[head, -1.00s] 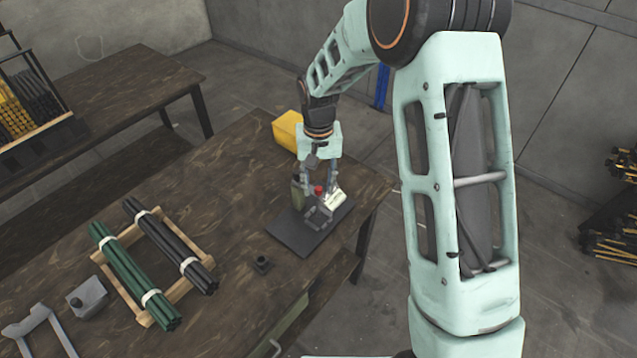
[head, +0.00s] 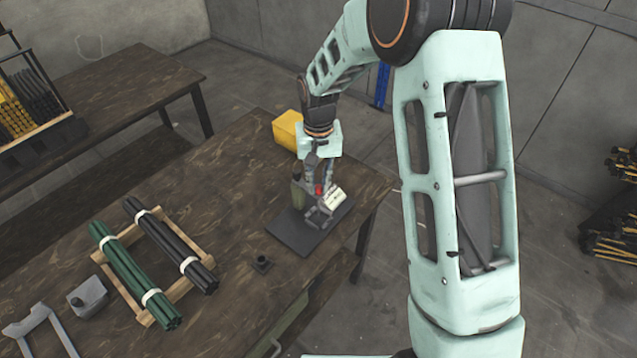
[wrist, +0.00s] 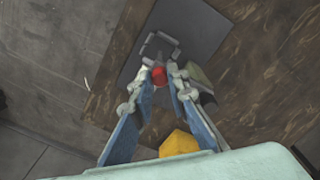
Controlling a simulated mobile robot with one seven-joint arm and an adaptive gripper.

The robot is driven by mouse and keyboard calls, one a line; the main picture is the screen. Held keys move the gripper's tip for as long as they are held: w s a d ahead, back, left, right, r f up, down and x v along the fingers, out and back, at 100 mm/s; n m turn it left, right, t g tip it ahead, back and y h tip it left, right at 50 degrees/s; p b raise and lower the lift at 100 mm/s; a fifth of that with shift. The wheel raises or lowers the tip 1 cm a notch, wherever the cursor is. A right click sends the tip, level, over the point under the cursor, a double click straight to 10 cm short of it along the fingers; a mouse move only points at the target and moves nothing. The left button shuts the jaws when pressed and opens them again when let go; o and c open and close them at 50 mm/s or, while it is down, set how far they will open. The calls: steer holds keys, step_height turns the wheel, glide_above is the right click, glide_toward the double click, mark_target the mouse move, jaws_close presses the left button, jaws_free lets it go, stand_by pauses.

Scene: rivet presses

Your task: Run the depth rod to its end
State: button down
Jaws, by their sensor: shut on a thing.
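A small grey press (head: 322,214) stands on a dark plate (head: 285,232) near the right end of the brown table. In the wrist view the press (wrist: 158,46) shows as a grey frame beyond my fingertips. My gripper (head: 319,186) points down over the press and is shut on a red knob (wrist: 159,76), which shows between the two fingers in the wrist view. In the head view the red knob (head: 318,190) is partly covered by the fingers. I cannot make out the rod itself or its end.
A white card (head: 334,196) and an olive part stand close beside my gripper. A yellow bin (head: 287,130) is behind. The table between is clear.

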mark_target(318, 187)
steer(key=shift+w+r+p, duration=0.1)
steer(key=shift+r+p, duration=0.25)
steer(key=shift+r, duration=1.1)
steer(key=c, duration=2)
jaws_free()
steer(key=shift+r, duration=0.1)
steer(key=shift+o, duration=0.8)
step_height(318, 187, up, 12)
